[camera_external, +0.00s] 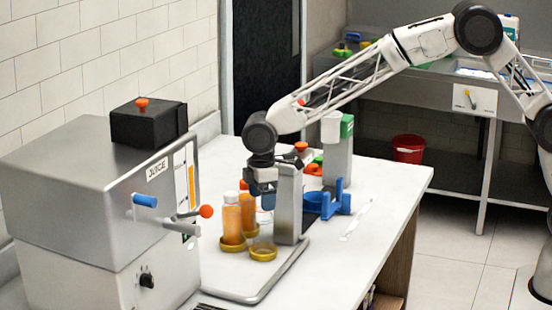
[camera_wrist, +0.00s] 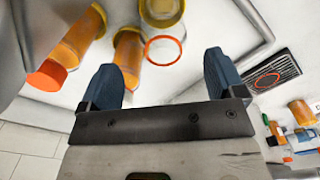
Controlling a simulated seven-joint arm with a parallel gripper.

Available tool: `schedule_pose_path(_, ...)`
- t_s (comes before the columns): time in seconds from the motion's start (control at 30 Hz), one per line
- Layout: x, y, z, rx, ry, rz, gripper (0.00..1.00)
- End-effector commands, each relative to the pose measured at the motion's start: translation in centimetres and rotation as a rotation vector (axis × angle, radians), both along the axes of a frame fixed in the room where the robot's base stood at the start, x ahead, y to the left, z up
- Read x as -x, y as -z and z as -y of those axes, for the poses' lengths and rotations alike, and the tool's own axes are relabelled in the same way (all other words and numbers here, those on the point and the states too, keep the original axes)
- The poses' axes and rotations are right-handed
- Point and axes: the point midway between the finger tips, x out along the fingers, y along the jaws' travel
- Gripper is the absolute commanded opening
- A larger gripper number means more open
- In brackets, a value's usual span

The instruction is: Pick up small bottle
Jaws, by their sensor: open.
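Two bottles of orange liquid stand beside the juicer: a white-capped one (camera_external: 231,214) in front and a red-capped one (camera_external: 247,214) just behind it. The wrist view also shows two orange bottles, one with an orange cap (camera_wrist: 78,42) and one (camera_wrist: 128,55) partly hidden by the left finger. A small clear container with an orange rim (camera_wrist: 163,50) lies ahead of the gap between my fingers. I cannot tell which is the small bottle. My gripper (camera_wrist: 163,80) is open and empty. In the outside view my gripper (camera_external: 263,188) points down just right of the bottles.
A steel juicer (camera_external: 70,190) stands left. Yellow ring holders (camera_external: 263,252) sit on the tray (camera_external: 245,293). A grey upright post (camera_external: 288,205) stands close right of my gripper, with a blue holder (camera_external: 335,203) beyond. The counter's right front is mostly clear.

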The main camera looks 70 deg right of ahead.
Motion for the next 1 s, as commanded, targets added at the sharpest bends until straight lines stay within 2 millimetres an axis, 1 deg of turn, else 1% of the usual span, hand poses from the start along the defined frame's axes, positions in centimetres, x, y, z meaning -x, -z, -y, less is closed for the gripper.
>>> schedule_pose_path(0.1, 0.0, 0.7, 0.0, 0.000, 0.000, 0.000, 0.89)
schedule_pose_path(0.43, 0.0, 0.7, 0.0, -0.001, 0.000, 0.001, 0.89)
schedule_pose_path(0.57, 0.1, 1.2, 0.0, 0.000, 0.000, 0.000, 0.89)
schedule_pose_path(0.67, 0.2, 2.0, -0.1, 0.000, 0.000, 0.000, 0.89)
schedule_pose_path(0.9, 0.3, 4.8, -0.3, 0.000, 0.000, 0.000, 0.89)
schedule_pose_path(1.0, 0.3, 5.5, -0.3, 0.000, 0.000, 0.000, 0.89)
